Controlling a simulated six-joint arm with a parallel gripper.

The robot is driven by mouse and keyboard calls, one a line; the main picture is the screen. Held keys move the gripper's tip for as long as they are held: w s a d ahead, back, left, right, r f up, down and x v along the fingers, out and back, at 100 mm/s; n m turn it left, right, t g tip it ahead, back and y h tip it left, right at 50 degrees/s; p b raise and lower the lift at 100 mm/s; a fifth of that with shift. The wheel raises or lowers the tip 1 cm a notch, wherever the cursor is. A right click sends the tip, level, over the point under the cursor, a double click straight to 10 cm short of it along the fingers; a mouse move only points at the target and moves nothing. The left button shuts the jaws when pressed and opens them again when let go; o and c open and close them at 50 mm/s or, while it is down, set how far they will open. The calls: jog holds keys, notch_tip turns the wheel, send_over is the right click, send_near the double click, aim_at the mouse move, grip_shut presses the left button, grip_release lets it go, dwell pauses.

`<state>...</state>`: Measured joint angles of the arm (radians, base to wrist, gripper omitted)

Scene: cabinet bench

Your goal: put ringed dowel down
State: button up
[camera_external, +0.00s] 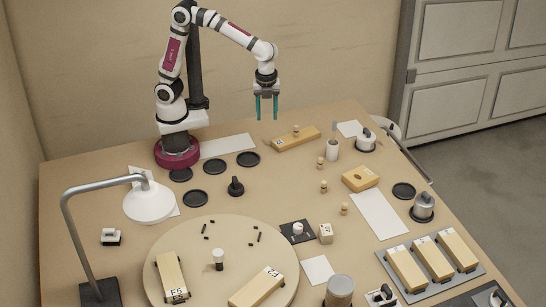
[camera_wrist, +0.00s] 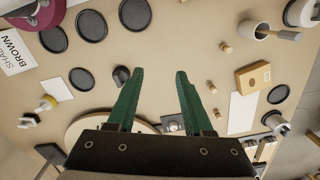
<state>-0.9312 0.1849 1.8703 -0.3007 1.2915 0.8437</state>
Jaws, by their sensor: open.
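My gripper (camera_external: 267,116) hangs above the bench behind the middle, with its two green fingers apart and nothing between them. In the wrist view my gripper (camera_wrist: 160,76) also shows open and empty. Several small wooden dowels stand on the bench to its right: a back dowel (camera_external: 320,162), a middle dowel (camera_external: 323,187) and a front dowel (camera_external: 344,209). Another small peg (camera_external: 296,131) shows at the long wooden block (camera_external: 290,140). In the wrist view one dowel (camera_wrist: 227,48) lies right of the fingers. I cannot tell which dowel is ringed.
A round board (camera_external: 190,290) with labelled blocks fills the front. A desk lamp (camera_external: 149,201) stands at the left. A holed wooden block (camera_external: 360,179), a white cup (camera_external: 332,150) and a tray of blocks (camera_external: 462,282) are at the right. Black discs (camera_external: 215,167) lie near my base.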

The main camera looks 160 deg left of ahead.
jog(key=w+d+r+m, duration=0.1)
jog(key=d+r, duration=0.1)
jog(key=d, duration=1)
jog(key=s+d+f, duration=0.1)
jog(key=s+d, duration=0.3)
jog(key=d, duration=0.2)
jog(key=s+d+f+m+y, duration=0.1)
jog(key=s+d, duration=0.2)
jog(key=d, duration=0.3)
jog(key=shift+s+d+f+y, duration=0.15)
jog(key=shift+s+d+y, duration=0.15)
jog(key=shift+s+d, duration=0.1)
